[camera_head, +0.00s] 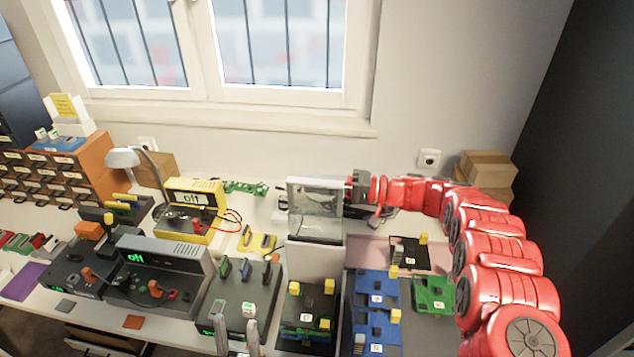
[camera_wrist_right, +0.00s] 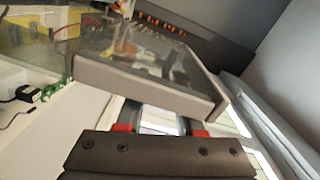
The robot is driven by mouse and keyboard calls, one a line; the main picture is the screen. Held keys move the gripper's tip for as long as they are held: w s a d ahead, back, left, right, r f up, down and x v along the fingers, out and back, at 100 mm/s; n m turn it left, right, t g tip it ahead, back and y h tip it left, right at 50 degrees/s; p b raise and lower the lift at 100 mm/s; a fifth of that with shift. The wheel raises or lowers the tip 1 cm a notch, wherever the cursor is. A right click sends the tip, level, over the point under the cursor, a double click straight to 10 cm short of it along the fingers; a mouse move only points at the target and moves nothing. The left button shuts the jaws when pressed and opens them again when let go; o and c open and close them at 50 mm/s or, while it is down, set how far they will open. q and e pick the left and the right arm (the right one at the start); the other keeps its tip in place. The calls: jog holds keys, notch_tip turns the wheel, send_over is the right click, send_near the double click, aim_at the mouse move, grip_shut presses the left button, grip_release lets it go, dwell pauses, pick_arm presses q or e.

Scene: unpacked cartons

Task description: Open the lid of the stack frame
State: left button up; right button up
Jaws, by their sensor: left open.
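The stack frame's lid (camera_head: 315,207) is a see-through panel with a grey edge. It stands raised and roughly upright above a pale box-like body (camera_head: 314,262) in the head view. My right gripper (camera_head: 356,188) is at the lid's right side, near its upper part. In the right wrist view the lid's grey edge (camera_wrist_right: 150,88) crosses in front of the right fingers (camera_wrist_right: 160,118). These are spread apart, their tips hidden, and contact is unclear. My left gripper (camera_head: 237,337) is open and empty at the bottom of the head view, in front of a dark device.
Blue trays (camera_head: 376,288), a green board (camera_head: 433,293) and a black plate (camera_head: 409,253) lie right of the frame. A yellow meter (camera_head: 191,208) and a grey meter (camera_head: 160,254) stand left. Brown boxes (camera_head: 487,170) sit at the back right.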

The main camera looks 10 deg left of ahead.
jog(key=shift+o, duration=0.3)
jog(key=shift+w, duration=0.1)
jog(key=shift+d+r, duration=0.1)
jog(key=d+b, duration=0.7)
jog(key=d, duration=1)
jog(key=shift+s, duration=0.3)
